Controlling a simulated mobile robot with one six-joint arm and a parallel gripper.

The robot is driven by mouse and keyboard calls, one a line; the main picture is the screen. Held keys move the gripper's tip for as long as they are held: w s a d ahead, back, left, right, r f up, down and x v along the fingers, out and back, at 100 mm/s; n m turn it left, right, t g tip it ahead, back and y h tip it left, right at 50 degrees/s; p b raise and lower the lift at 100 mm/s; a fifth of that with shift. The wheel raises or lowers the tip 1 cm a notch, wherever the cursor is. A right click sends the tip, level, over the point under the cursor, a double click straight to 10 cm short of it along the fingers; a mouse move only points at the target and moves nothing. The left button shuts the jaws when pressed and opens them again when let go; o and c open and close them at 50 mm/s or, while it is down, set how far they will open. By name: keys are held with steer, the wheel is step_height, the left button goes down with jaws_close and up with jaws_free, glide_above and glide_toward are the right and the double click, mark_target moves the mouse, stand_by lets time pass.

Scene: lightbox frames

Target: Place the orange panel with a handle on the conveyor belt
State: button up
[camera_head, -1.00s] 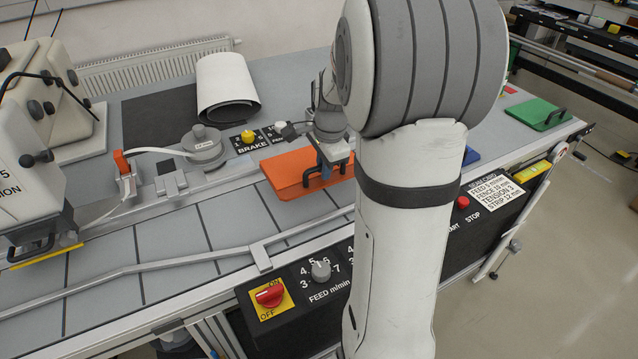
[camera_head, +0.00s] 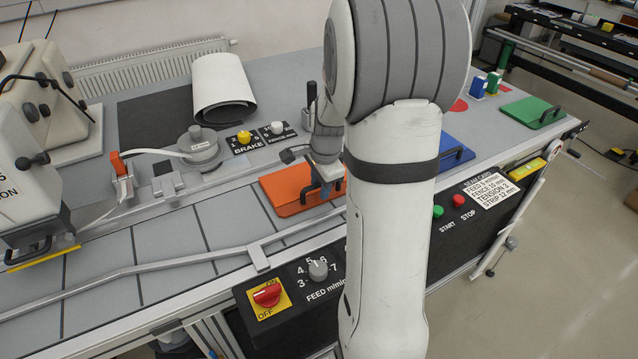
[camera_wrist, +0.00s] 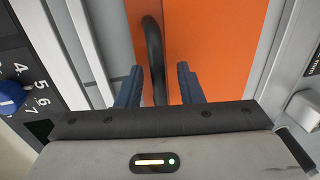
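The orange panel (camera_head: 285,187) appears to lie flat on the grey conveyor belt (camera_head: 165,255), at the right part of the belt that I can see. The panel also fills much of the wrist view (camera_wrist: 215,45). Its dark handle (camera_wrist: 155,55) stands up between the blue fingers of my gripper (camera_wrist: 160,85). Gaps show on both sides of the handle, so the gripper is open around it. In the head view my gripper (camera_head: 327,188) is low over the panel's right part, and my arm hides what lies just right of it.
A bent metal rail (camera_head: 150,264) runs along the belt's front. A control panel with a red switch (camera_head: 267,294) is in front. A blue panel (camera_head: 440,155) and a green panel (camera_head: 525,112) lie to the right.

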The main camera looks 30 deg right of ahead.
steer(key=shift+r, duration=0.15)
step_height(320, 180, up, 11)
steer(key=s, duration=0.2)
steer(key=s+a+n+t, duration=0.1)
steer(key=s+a+n, duration=1.3)
steer(key=s+n, duration=0.3)
steer(key=shift+s+f+n, duration=0.15)
steer(key=shift+f+n, duration=0.15)
steer(key=shift+f, duration=0.1)
